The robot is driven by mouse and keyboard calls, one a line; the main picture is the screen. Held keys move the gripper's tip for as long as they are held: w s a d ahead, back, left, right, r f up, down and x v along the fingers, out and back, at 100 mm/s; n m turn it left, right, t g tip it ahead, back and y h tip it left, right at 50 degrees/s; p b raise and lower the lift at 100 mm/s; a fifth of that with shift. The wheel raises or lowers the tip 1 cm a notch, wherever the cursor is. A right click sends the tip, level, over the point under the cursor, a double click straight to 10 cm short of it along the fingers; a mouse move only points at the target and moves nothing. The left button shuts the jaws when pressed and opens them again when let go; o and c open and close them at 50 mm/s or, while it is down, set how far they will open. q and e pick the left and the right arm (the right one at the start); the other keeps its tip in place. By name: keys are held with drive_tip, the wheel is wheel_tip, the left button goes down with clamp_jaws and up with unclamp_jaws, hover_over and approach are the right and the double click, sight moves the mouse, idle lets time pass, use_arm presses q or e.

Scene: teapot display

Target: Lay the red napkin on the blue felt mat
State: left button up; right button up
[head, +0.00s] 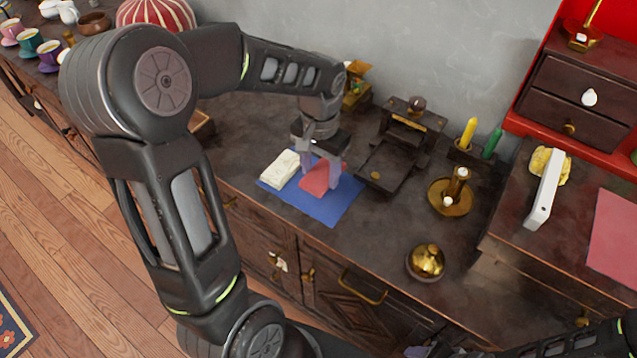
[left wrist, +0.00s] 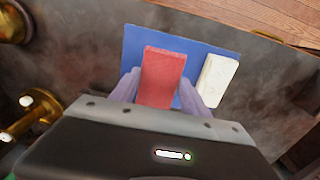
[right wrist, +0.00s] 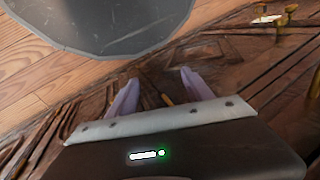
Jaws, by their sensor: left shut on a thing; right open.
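The red napkin (head: 322,177) is a small folded block at the blue felt mat (head: 325,212), on its right part in the head view. My left gripper (head: 321,172) is shut on the napkin, with a finger at each side. In the left wrist view the napkin (left wrist: 162,78) sits between the fingertips (left wrist: 160,92), over the blue mat (left wrist: 135,42). I cannot tell whether the napkin touches the mat. A cream folded cloth (head: 280,169) lies on the mat's left part. My right gripper (right wrist: 153,95) is open and empty in the right wrist view, facing the cabinet front and floor.
A dark wooden stand (head: 388,162) stands right of the mat. A brass candle holder (head: 449,193) and a brass domed pot (head: 426,261) stand further right. A white handled object (head: 543,190) lies on the raised right cabinet.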

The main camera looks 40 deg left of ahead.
sight(320, 176)
use_arm(q)
drive_tip(key=shift+f, duration=0.45)
drive_tip(key=shift+f, duration=1.9)
drive_tip(key=shift+f+b, duration=0.15)
drive_tip(key=shift+b, duration=0.2)
drive_tip(key=o, duration=1.3)
drive_tip(key=shift+o, duration=0.2)
drive_tip(key=shift+r, duration=0.3)
wheel_tip(320, 176, up, 12)
drive_tip(key=shift+f+p, duration=0.1)
drive_tip(key=shift+p, duration=0.65)
